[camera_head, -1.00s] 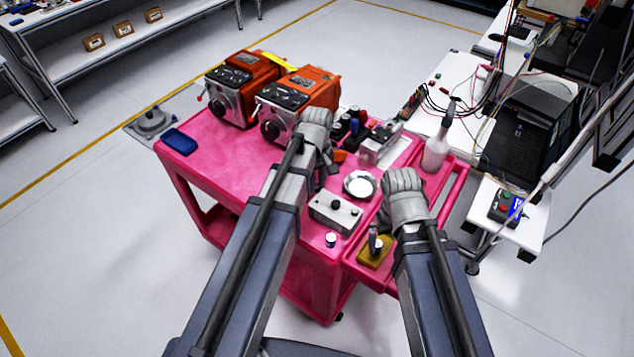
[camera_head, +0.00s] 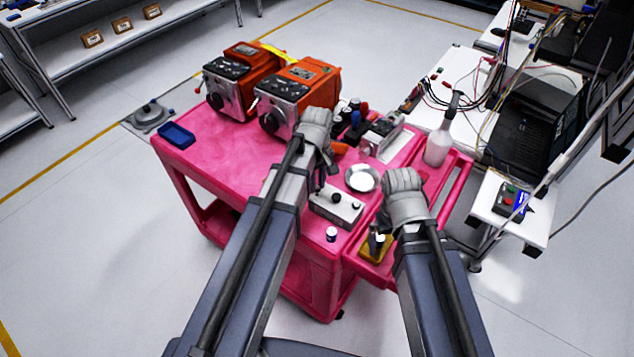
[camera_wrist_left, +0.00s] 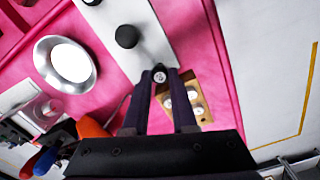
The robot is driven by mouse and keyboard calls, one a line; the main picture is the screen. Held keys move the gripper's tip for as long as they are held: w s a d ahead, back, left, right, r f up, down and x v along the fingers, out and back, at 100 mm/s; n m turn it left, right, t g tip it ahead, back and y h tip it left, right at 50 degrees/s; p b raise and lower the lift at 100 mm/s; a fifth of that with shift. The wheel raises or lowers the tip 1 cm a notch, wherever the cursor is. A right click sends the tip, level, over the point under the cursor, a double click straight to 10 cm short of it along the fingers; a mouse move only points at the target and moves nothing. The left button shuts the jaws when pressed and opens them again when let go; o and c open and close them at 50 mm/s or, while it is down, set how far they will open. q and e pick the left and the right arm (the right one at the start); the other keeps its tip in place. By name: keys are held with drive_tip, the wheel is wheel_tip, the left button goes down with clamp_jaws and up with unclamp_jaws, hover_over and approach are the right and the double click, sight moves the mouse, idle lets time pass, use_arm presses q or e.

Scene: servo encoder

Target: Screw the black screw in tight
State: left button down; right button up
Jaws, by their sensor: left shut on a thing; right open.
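A pale grey box (camera_head: 345,210) with black knobs on top stands on the pink cart. In the left wrist view, the box (camera_wrist_left: 150,38) and a black knob (camera_wrist_left: 127,36) lie just past my fingertips. My left gripper (camera_head: 321,185) points down at the box's left end. In the left wrist view its dark fingers (camera_wrist_left: 160,80) are shut on a small screw (camera_wrist_left: 160,75), whose round, light-looking head shows between the tips. Its shaft is hidden; I cannot tell whether it sits in a hole. My right gripper (camera_head: 379,242) is open, low over a yellow block (camera_head: 368,254).
A silver dish (camera_head: 362,178), orange machines (camera_head: 300,88), a blue tray (camera_head: 176,135) and a spray bottle (camera_head: 438,145) share the cart (camera_head: 215,155).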

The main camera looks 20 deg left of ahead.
use_arm(q)
drive_tip(key=shift+f+b, duration=0.95)
drive_tip(key=c, duration=1.3)
unclamp_jaws()
clamp_jaws()
drive_tip(key=m, duration=0.8)
drive_tip(key=shift+o, duration=0.4)
unclamp_jaws()
clamp_jaws()
